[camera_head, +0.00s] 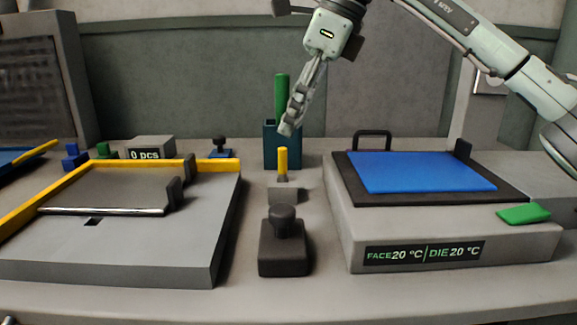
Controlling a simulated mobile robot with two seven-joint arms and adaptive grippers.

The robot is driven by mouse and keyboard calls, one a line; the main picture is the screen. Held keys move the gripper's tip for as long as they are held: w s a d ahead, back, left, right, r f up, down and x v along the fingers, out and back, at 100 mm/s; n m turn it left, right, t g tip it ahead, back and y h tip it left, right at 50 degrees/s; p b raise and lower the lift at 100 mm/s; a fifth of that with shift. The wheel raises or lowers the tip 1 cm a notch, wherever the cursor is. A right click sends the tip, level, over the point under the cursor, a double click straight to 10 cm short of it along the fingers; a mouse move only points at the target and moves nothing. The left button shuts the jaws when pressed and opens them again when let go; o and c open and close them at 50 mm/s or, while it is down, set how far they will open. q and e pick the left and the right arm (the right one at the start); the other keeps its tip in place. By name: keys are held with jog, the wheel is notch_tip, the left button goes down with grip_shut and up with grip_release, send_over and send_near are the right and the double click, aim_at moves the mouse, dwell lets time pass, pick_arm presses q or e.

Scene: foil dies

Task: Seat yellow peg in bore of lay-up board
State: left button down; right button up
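The yellow peg (283,160) stands upright in a small grey block (284,190) at the middle of the bench. The grey lay-up board (150,245) with yellow edge strips lies at the left; a small dark opening (93,221) shows in its top, perhaps the bore. My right gripper (287,129) points down, with its fingertips a little above the yellow peg in the picture and apart from it. Its fingers are seen side-on and overlap, so their opening is hidden. My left gripper is not in view.
A dark blue holder (270,148) with a green handle (281,90) stands behind the peg. A black knobbed block (285,250) stands in front. At right, a die with a blue sheet (420,172) and a green piece (523,215). A dark plate (115,190) lies on the board.

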aim_at(285, 148)
jog(key=shift+x, duration=1.1)
jog(key=x, duration=0.5)
jog(key=shift+s+d+f, duration=0.1)
jog(key=shift+d+f, duration=0.2)
grip_shut()
